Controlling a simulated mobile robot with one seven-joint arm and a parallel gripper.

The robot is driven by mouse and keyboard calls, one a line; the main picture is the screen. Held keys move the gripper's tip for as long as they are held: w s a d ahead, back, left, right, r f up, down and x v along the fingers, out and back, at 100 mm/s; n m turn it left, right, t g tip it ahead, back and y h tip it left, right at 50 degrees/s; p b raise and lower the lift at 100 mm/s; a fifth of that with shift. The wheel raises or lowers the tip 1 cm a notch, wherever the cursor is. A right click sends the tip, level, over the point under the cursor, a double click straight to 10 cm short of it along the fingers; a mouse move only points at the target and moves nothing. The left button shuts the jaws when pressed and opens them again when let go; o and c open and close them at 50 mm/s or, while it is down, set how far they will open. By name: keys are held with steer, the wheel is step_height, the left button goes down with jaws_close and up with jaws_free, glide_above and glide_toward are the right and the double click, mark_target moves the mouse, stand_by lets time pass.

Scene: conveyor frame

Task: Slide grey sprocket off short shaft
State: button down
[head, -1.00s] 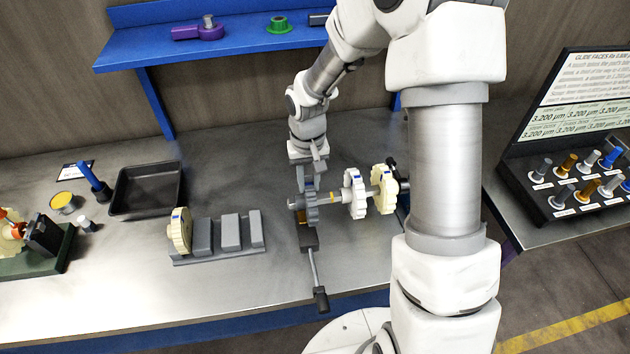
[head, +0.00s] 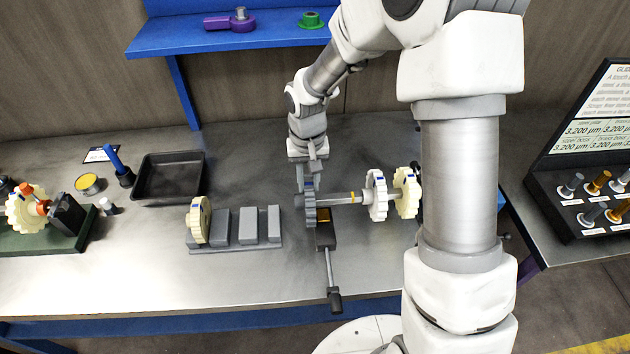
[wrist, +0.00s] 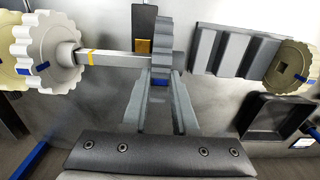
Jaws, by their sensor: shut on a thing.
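The grey sprocket (head: 309,208) is at the left end of the short shaft (head: 335,198) in the head view. My gripper (head: 308,182) reaches down from above and is shut on its upper rim. In the wrist view the sprocket (wrist: 162,48) sits between my fingertips, with a blue mark near them. The shaft (wrist: 112,58) runs from the sprocket to two cream sprockets (head: 376,195) and carries a yellow band. The sprocket still looks in line with the shaft; whether the shaft end is inside its bore I cannot tell.
A dark holder with a lever (head: 328,262) stands below the shaft. A grey slotted rack (head: 262,248) with a cream sprocket (head: 200,222) lies to the left. Behind it is a black tray (head: 146,196). Bare bench lies between rack and holder.

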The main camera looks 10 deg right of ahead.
mark_target(298, 197)
steer(key=shift+a, duration=1.35)
steer(key=shift+r, duration=0.1)
step_height(298, 197, up, 7)
steer(key=p, duration=0.4)
